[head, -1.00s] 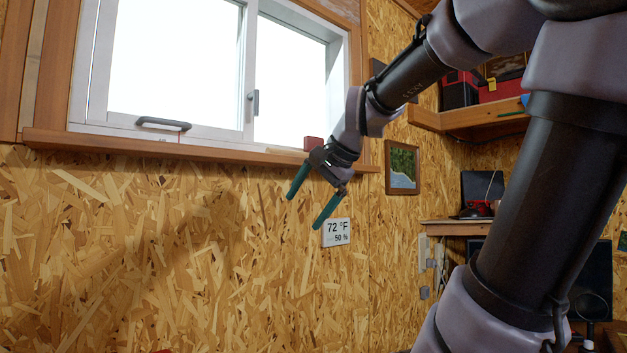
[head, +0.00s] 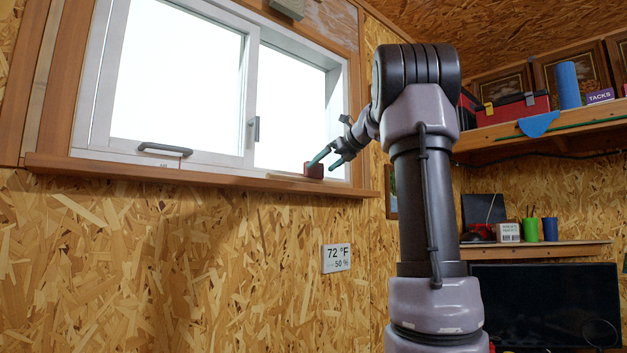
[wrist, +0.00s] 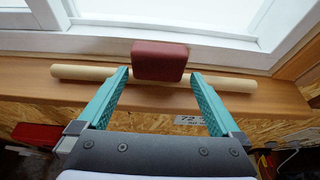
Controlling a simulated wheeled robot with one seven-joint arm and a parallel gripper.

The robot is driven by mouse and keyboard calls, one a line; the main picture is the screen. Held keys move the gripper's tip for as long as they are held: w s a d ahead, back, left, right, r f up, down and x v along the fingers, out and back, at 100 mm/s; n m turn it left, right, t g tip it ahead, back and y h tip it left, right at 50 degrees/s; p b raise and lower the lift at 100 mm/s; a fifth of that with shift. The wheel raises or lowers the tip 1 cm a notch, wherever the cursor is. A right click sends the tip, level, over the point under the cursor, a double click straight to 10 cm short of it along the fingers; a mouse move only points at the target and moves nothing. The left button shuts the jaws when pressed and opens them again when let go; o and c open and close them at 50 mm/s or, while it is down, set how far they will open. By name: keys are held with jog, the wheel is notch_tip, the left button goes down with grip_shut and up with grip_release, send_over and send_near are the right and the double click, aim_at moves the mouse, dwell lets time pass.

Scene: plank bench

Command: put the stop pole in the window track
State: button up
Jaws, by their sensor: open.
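The stop pole is a pale wooden dowel (wrist: 85,73) lying lengthwise on the wooden window sill (wrist: 50,91). In the head view the pole (head: 287,177) shows as a thin pale strip. A dark red block (wrist: 160,61) covers the pole's middle; I cannot tell whether they are joined. The block also shows in the head view (head: 314,170). My gripper (wrist: 159,74) is open, with one green finger on each side of the block. In the head view my gripper (head: 331,160) is by the block at the sill's right end. The white window frame with its lower track (wrist: 228,41) runs behind the pole.
The sliding window has a dark handle (head: 165,149) and a grey latch (head: 253,129). A thermometer display (head: 336,258) hangs on the wall below the sill. A loaded shelf (head: 545,125) and a monitor (head: 545,305) stand at right. The sill's left part is clear.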

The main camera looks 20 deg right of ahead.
aim_at(317, 168)
jog(key=x, duration=0.5)
jog(key=shift+w+a, duration=0.25)
jog(key=shift+w, duration=0.1)
jog(key=c, duration=1.4)
